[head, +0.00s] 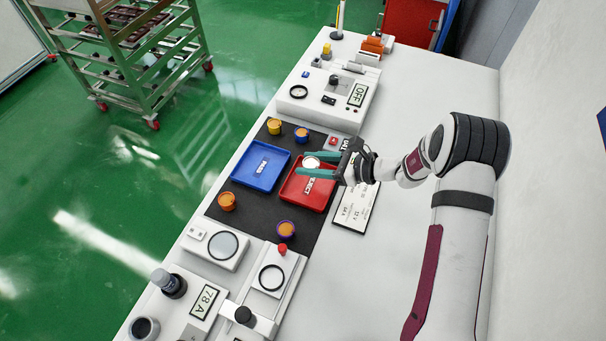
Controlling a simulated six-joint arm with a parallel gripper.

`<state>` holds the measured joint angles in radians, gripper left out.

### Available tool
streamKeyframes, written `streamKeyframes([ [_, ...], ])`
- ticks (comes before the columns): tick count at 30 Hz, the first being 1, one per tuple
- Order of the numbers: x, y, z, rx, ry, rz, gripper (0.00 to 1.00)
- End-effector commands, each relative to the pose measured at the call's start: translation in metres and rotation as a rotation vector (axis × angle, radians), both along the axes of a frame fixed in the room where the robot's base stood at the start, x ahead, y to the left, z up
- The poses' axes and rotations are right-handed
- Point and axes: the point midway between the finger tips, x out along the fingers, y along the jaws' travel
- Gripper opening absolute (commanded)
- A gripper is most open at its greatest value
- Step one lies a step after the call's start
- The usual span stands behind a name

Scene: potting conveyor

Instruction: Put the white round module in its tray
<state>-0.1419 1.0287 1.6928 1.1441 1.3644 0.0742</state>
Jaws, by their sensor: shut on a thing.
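The white round module (311,162) is between the two teal fingers of my gripper (303,164), which is shut on it. My gripper reaches in from the right and is over the upper part of the red tray (302,198), labelled REJECT. The height of the module above the tray is hard to tell. The blue tray (258,169), labelled PASS, lies just left of the red one and looks empty. My fingers cover part of the red tray's far end.
A tester reading OFF (328,98) stands behind; white fixtures (217,243) stand in front.

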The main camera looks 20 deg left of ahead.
Motion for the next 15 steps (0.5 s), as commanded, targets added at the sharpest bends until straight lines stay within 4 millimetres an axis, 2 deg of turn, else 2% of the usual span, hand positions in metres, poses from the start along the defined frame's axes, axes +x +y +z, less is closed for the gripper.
streamKeyframes([
  [2,-0.002,0.015,-0.009,0.0,0.001,0.003,0.0],
  [5,-0.002,0.023,-0.018,0.0,0.001,0.001,0.0],
  [10,-0.002,0.024,-0.05,0.0,0.001,0.0,0.0],
  [15,-0.002,0.024,-0.055,0.0,-0.001,0.0,0.0],
])
